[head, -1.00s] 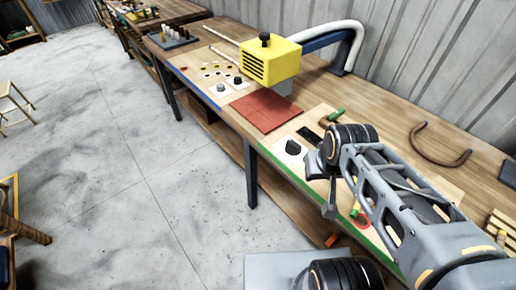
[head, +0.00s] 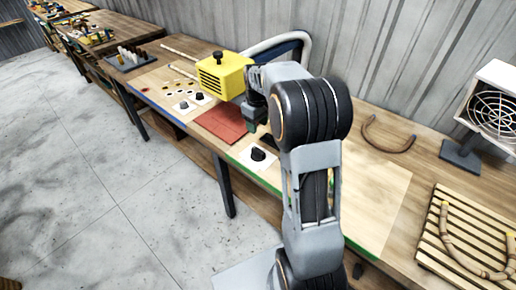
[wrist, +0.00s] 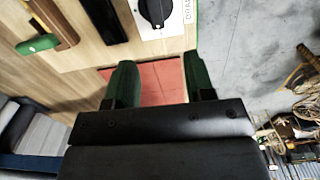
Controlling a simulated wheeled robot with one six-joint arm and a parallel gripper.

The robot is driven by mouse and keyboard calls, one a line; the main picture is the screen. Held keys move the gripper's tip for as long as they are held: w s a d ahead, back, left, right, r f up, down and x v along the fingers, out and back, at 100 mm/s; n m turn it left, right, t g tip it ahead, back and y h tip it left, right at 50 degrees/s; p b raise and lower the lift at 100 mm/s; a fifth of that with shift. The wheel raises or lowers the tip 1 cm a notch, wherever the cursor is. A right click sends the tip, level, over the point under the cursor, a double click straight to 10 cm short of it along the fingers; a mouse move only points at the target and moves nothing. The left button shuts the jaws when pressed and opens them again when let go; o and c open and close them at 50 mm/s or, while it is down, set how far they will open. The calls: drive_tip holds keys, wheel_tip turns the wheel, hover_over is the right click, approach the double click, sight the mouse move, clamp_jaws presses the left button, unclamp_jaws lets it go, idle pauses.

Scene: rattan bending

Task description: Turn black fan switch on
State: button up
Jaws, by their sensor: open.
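A black rotary knob (head: 258,154) sits on a white plate near the front edge of the workbench. It also shows at the top of the wrist view (wrist: 155,11), its plate beside a partly cut-off label reading "DRA". My gripper (wrist: 160,68) is open and empty, its two green fingers apart above the red mat, with the knob beyond the fingertips. In the head view my arm hides much of the gripper; its green finger (head: 252,126) shows behind the knob. A white fan (head: 496,112) with a round grille stands at the far right.
The red mat (head: 219,127) lies beside a yellow machine (head: 221,78) with a blue-and-white hose. More knobs (head: 184,105) sit to the left. A green-handled tool (wrist: 38,44) lies near the fingers. A slatted rack (head: 445,222) holds bent rattan.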

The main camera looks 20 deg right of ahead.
sight(258, 150)
drive_tip(key=f, duration=0.4)
drive_tip(key=f+p, duration=0.1)
drive_tip(key=f, duration=0.9)
drive_tip(key=shift+w+d+f+p, duration=0.25)
drive_tip(key=shift+w+d+p, duration=0.05)
drive_tip(key=shift+w+d, duration=0.1)
clamp_jaws()
